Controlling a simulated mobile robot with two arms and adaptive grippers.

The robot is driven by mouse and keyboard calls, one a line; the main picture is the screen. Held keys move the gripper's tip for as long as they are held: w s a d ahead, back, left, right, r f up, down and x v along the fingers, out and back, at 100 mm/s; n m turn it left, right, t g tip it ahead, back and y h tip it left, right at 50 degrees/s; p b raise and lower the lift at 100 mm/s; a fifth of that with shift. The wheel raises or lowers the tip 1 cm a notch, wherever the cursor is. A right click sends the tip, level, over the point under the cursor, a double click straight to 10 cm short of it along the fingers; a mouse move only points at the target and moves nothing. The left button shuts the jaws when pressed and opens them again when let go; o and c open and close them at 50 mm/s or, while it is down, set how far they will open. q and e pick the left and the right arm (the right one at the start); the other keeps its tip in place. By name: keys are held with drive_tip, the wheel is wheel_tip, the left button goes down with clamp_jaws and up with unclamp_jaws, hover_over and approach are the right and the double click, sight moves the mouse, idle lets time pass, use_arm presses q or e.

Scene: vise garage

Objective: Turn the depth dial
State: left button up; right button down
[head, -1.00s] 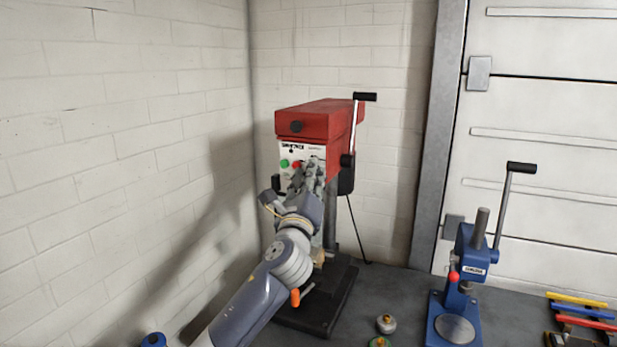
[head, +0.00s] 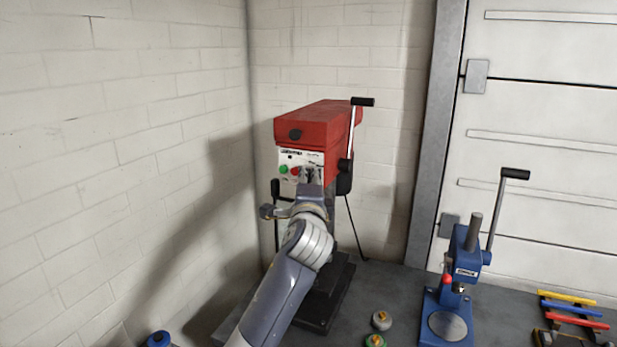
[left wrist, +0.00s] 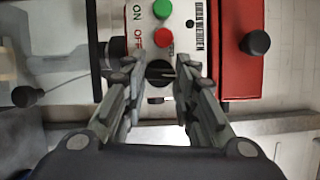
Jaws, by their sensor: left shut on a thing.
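The red drill press (head: 315,125) stands in the back corner, with a white front panel carrying a green button (left wrist: 162,8) and a red button (left wrist: 163,37). The black depth dial (left wrist: 158,72) sits beside the red button in the left wrist view. My left gripper (left wrist: 160,80) has its two fingers on either side of the dial and is shut on it. In the head view my left wrist is in front of the lower panel and hides most of the gripper and the dial. My right gripper is not in view.
A blue arbor press (head: 465,270) with a lever stands on the bench at right. Small round pieces (head: 381,320) lie between it and my left arm. Coloured bars (head: 570,310) lie at far right. A brick wall is close on the left.

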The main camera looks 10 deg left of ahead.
use_arm(q)
drive_tip(key=shift+n, duration=0.4)
drive_tip(key=shift+p, duration=0.3)
drive_tip(key=o, duration=1)
drive_tip(key=shift+o, duration=0.2)
drive_tip(key=s+d, duration=0.2)
drive_tip(key=s, duration=0.9)
drive_tip(key=shift+s+d, duration=0.15)
drive_tip(key=shift+s, duration=0.25)
